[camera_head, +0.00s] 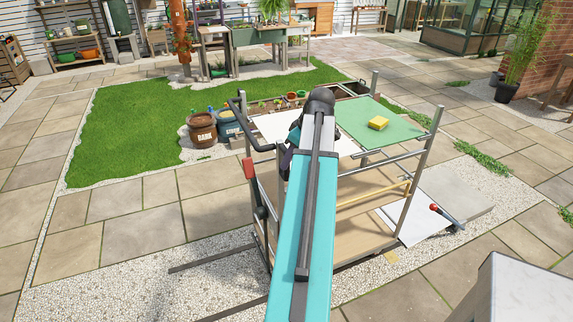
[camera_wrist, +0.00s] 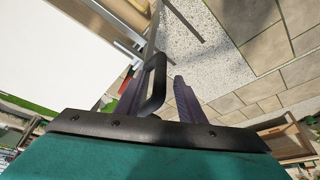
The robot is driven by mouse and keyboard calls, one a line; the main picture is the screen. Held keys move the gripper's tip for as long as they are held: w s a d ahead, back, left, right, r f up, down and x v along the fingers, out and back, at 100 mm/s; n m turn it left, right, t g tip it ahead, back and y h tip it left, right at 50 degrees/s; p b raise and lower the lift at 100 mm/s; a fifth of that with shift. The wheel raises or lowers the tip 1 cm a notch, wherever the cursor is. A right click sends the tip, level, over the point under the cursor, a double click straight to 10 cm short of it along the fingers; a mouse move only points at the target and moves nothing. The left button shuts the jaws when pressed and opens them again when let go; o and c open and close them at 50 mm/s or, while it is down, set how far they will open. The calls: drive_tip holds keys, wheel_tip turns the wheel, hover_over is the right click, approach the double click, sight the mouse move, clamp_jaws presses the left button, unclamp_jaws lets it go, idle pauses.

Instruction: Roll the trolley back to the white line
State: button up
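The trolley (camera_head: 408,185) is a grey-post frame with wooden shelves. It stands on pale gravel in the middle of the head view. A black handle bar (camera_head: 243,115) juts from its left side; a black loop handle (camera_wrist: 162,72) shows in the wrist view. My gripper (camera_wrist: 159,84) has its two dark fingers apart, with the loop between them and a gap on the right finger's side. I cannot tell whether the left finger touches it. In the head view my arm hides the fingers. I cannot make out a distinct white line.
A green mat (camera_head: 372,127) with a yellow sponge (camera_head: 378,123) lies on the trolley's top. Dark rails (camera_head: 212,259) lie on the gravel at left. Brown (camera_head: 202,130) and blue (camera_head: 228,124) tubs stand behind left. A red-ended tool (camera_head: 443,213) is at lower right. Paving at left is clear.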

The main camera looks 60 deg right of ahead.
sight(287, 176)
drive_tip(key=shift+p+x, duration=0.5)
drive_tip(key=shift+x, duration=1.55)
clamp_jaws()
